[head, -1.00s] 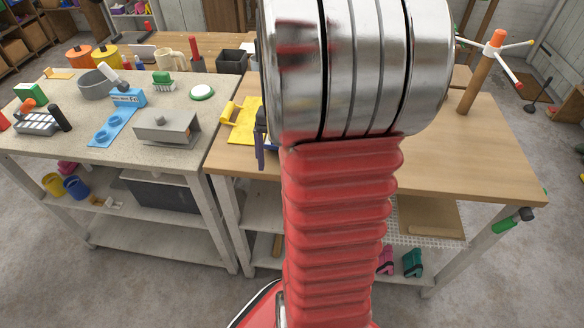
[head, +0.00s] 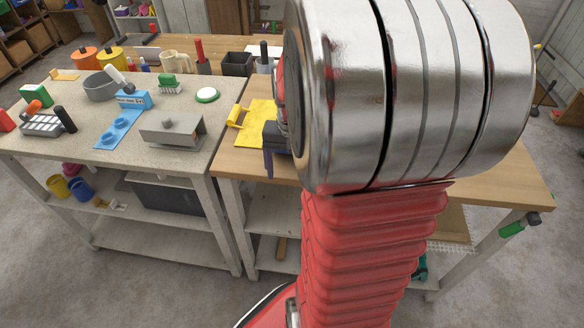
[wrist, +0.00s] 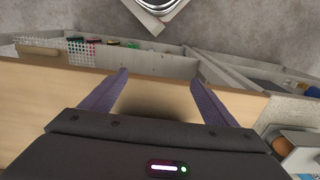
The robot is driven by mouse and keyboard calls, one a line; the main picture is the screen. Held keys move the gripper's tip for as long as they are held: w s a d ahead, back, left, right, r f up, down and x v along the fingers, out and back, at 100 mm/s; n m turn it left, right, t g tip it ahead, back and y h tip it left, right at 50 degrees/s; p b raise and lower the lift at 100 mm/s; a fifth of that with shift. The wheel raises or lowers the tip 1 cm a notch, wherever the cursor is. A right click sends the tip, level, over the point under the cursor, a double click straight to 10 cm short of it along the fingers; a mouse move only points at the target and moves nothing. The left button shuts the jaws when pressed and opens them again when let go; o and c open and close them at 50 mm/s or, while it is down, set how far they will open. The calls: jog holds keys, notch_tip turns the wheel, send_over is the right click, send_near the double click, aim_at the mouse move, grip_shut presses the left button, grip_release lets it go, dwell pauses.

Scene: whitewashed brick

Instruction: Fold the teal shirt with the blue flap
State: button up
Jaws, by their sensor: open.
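I see no teal shirt and no blue flap for sure in either view; my own arm covers most of the wooden table in the head view. A yellow panel (head: 258,128) with a raised yellow handle lies at the table's left end. My gripper (wrist: 159,80) is open, with its two purple fingers apart and nothing visible between them. In the head view its dark body and a finger show just right of the yellow panel, over the table. Whether it touches anything there is hidden.
The wooden table (head: 232,162) adjoins a speckled bench (head: 60,98) at left. That bench holds a grey box (head: 172,130), a blue tray (head: 116,124) and a grey bowl (head: 101,87). A black cup (head: 237,63) stands behind the yellow panel. Floor lies open in front.

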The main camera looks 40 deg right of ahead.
jog(key=shift+w+a+r, duration=0.1)
jog(key=shift+a+r, duration=0.15)
jog(key=shift+a, duration=0.1)
jog(key=shift+c, duration=0.6)
jog(key=a+r+n, duration=0.1)
jog(key=a+r, duration=0.1)
jog(key=a, duration=0.1)
jog(key=a+r+n+t, duration=0.1)
jog(key=a+r+n, duration=0.1)
jog(key=a, duration=0.1)
jog(key=w+a+r+n+t, duration=0.1)
jog(key=a+r, duration=0.2)
jog(key=a, duration=0.1)
jog(key=shift+h, duration=0.4)
jog(key=c, duration=0.9)
jog(key=s+a+r+n+t, duration=0.1)
jog(key=a+r+n, duration=0.1)
jog(key=a, duration=0.2)
jog(key=s+a+r+n+t, duration=0.1)
jog(key=s+a+r+n, duration=0.1)
jog(key=a, duration=0.2)
jog(key=s+a+r+n+t, duration=0.1)
jog(key=a+n, duration=0.1)
jog(key=a, duration=0.2)
jog(key=shift+s+a+r+t+y, duration=0.2)
jog(key=shift+s+r+t+y, duration=0.1)
jog(key=shift+s+r+y, duration=0.1)
grip_shut()
